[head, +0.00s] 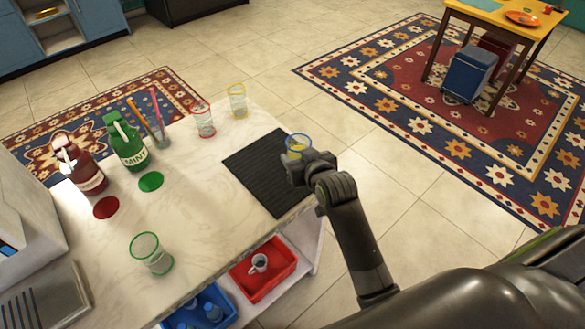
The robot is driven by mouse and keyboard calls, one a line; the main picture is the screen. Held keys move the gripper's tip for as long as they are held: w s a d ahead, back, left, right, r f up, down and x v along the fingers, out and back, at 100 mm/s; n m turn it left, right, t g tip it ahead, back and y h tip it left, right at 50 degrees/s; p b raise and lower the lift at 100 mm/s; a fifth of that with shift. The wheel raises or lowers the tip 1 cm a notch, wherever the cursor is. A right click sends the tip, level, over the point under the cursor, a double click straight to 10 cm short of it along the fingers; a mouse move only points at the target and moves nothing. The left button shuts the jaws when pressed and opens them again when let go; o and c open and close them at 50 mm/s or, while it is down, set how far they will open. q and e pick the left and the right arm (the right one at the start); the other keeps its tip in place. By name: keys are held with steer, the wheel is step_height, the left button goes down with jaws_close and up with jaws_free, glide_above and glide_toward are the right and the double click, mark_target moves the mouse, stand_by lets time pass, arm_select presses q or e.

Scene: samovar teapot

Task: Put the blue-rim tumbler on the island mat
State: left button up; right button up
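The blue-rim tumbler (298,142) is clear glass with a blue rim and looks upright. It shows at the far right corner of the dark ribbed island mat (255,162), with something yellowish in its lower part. My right gripper (300,160) is right at the tumbler, on its near side, and covers its lower part. The fingers are hidden, so I cannot tell whether they grip the glass, or whether its base touches the mat. My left gripper is out of view.
The pale island top (195,215) also holds a red-rim tumbler (203,120), a yellow-rim tumbler (238,102), a green-rim tumbler (151,254), a green MINT bottle (128,148) and a red bottle (90,178). A red bin (285,258) holding a mug sits below.

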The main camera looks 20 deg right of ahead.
steer(key=shift+f, duration=2.8)
steer(key=shift+f, duration=0.1)
steer(key=o, duration=1.3)
steer(key=shift+f, duration=0.1)
steer(key=shift+c, duration=0.2)
steer(key=shift+r, duration=0.25)
steer(key=shift+s, duration=0.3)
steer(key=v, duration=1.1)
steer(key=shift+s+r+b, duration=0.2)
steer(key=shift+b, duration=0.25)
steer(key=shift+d+f, duration=0.1)
steer(key=shift+f, duration=0.05)
